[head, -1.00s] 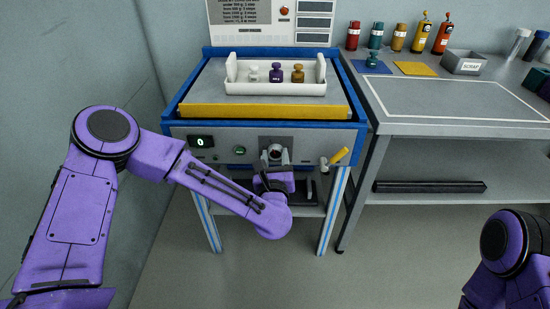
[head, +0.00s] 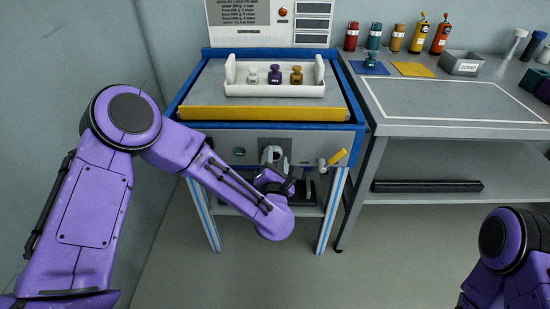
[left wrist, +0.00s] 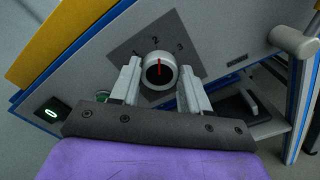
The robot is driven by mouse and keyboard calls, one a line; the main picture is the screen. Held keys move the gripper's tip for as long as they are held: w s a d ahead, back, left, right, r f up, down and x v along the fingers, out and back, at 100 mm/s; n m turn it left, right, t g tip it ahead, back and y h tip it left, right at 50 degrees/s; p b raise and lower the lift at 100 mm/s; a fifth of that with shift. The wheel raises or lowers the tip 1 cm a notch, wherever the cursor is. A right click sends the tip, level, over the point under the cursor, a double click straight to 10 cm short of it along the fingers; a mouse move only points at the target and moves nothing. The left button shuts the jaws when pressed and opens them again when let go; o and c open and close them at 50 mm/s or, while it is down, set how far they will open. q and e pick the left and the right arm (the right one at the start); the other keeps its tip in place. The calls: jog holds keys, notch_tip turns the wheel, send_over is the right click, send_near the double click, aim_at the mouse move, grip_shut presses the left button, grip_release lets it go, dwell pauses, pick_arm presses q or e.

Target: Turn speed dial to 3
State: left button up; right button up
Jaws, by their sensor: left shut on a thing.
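The speed dial (left wrist: 160,71) is a pale round knob with a dark face and a red pointer line, on a grey plate (left wrist: 126,45) with small numbers. In the left wrist view the pointer points up the picture, toward the side with the 2 and 3 marks; the exact number is hard to tell. My left gripper (left wrist: 160,68) is shut on the dial, one finger on each side. In the head view the dial (head: 272,154) shows just above my left gripper (head: 274,165), and its pointer is too small to read. My right gripper is out of view.
A small display (left wrist: 52,113) reads 0. A green button (head: 239,152) is left of the dial. A white tray (head: 275,91) with several weights stands on top. The grey side table (head: 460,129) is at right.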

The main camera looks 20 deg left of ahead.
pick_arm(q)
jog(key=m+p, duration=0.1)
jog(key=m, duration=0.3)
jog(key=shift+s+f+m, duration=0.1)
jog(key=shift+f+m, duration=0.05)
jog(key=shift+m, duration=0.15)
jog(key=shift+f+m+p, duration=0.1)
jog(key=shift+m+p, duration=0.55)
jog(key=shift+m, duration=1.25)
jog(key=o, duration=1.1)
jog(key=shift+c, duration=0.2)
jog(key=shift+s, duration=0.1)
jog(key=v, duration=1)
jog(key=shift+s, duration=0.15)
